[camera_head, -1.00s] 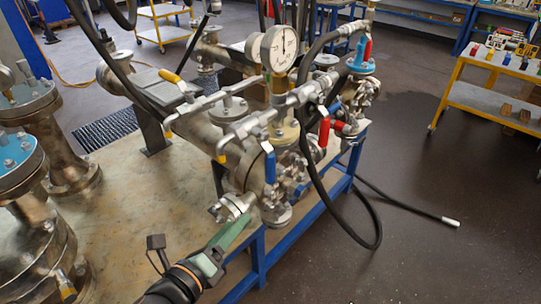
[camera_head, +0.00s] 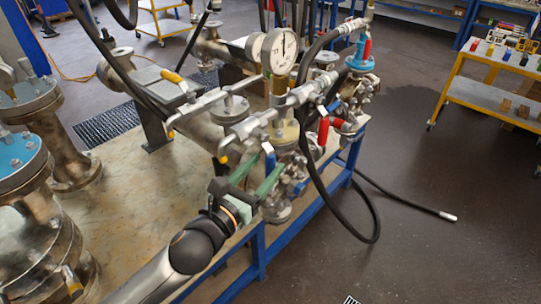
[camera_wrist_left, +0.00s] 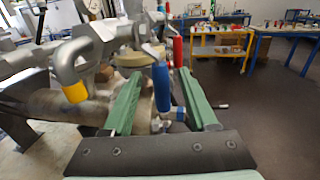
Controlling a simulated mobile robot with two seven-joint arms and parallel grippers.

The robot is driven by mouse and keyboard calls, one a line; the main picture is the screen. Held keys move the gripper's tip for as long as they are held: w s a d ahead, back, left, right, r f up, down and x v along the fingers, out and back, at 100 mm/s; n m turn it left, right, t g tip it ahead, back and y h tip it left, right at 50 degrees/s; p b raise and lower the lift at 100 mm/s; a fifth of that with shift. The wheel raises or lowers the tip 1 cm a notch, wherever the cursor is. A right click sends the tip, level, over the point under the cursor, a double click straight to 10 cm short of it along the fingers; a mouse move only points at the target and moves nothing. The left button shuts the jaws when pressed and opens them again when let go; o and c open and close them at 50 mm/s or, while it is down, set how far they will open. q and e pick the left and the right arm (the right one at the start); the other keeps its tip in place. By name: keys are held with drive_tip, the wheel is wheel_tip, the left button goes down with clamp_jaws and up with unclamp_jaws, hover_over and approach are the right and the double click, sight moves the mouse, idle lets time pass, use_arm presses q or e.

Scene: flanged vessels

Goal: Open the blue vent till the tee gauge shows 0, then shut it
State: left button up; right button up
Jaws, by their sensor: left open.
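My left gripper (camera_head: 267,164) is open at the front of the vessel's pipework. Its two green fingers stand either side of the blue vent handle (camera_head: 270,168). In the left wrist view the blue handle (camera_wrist_left: 162,88) hangs upright between the open fingers (camera_wrist_left: 160,74), with gaps still visible on both sides. The gauge (camera_head: 280,49) stands upright on the pipework above, its white dial facing me; a dark needle points roughly upward, but the numbers are too small to read. My right gripper is not in view.
A red handle (camera_head: 323,131) hangs just right of the blue one. A bent lever with a yellow tip (camera_wrist_left: 76,92) is left of my fingers. A black hose (camera_head: 312,190) loops down close on the right. A yellow cart (camera_head: 490,95) stands farther right on open floor.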

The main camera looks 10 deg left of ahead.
sight(267, 164)
use_arm(q)
drive_tip(key=shift+x, duration=1.55)
clamp_jaws()
